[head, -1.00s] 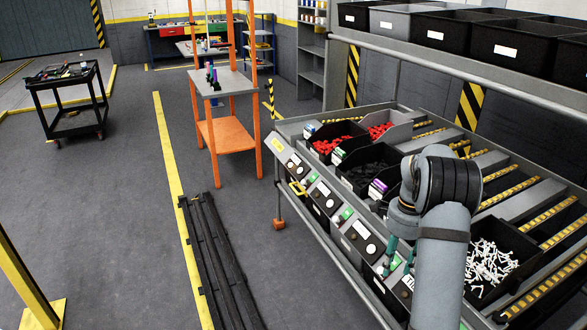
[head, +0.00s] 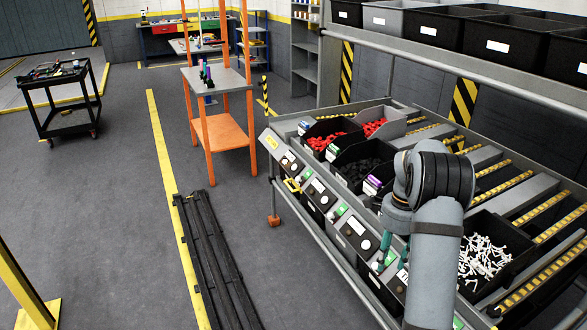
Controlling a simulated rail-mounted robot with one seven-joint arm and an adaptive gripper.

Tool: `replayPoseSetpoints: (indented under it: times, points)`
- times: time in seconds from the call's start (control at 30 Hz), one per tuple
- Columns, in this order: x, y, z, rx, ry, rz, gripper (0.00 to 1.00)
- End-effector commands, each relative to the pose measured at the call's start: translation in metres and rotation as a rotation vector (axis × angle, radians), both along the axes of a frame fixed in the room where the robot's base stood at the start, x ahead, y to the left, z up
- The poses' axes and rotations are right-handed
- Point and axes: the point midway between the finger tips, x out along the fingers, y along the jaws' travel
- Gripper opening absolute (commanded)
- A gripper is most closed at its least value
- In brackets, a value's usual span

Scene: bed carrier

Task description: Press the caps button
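A sloped control panel (head: 317,187) runs along the front of the flow rack, with several round buttons, green lights and labels. The labels are too small to read, so I cannot tell which button is the caps one. Bins behind the panel hold red parts (head: 323,143), black parts (head: 362,171) and white screw-like parts (head: 486,258). My arm reaches down over the lower right part of the panel. My gripper (head: 392,250) shows only as teal pieces by the lower panel units; my arm hides the rest. I cannot tell its opening or whether it touches a button.
Large black bins (head: 505,43) stand on the upper shelf, behind a metal rail. An orange-framed stand (head: 219,133) and a black cart (head: 66,100) are to the left. Long black bars (head: 212,262) lie on the floor before the rack. Open floor lies left of them.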

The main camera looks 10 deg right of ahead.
Motion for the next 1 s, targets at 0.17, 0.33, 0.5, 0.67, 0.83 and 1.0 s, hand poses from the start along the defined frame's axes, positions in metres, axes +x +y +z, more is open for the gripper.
replayPoseSetpoints:
  times: [0.17, 0.33, 0.5, 0.67, 0.83, 1.0]
  points:
    - [0.0, 0.0, 0.0, 0.0, 0.0, 0.0, 0.26]
    - [0.0, 0.0, 0.0, 0.0, 0.0, 0.0, 0.16]
    - [0.0, 0.0, 0.0, 0.0, 0.0, 0.0, 0.06]
    - [0.0, 0.0, 0.0, 0.0, 0.0, 0.0, 0.0]
    - [0.0, 0.0, 0.0, 0.0, 0.0, 0.0, 0.0]
    - [0.0, 0.0, 0.0, 0.0, 0.0, 0.0, 0.0]
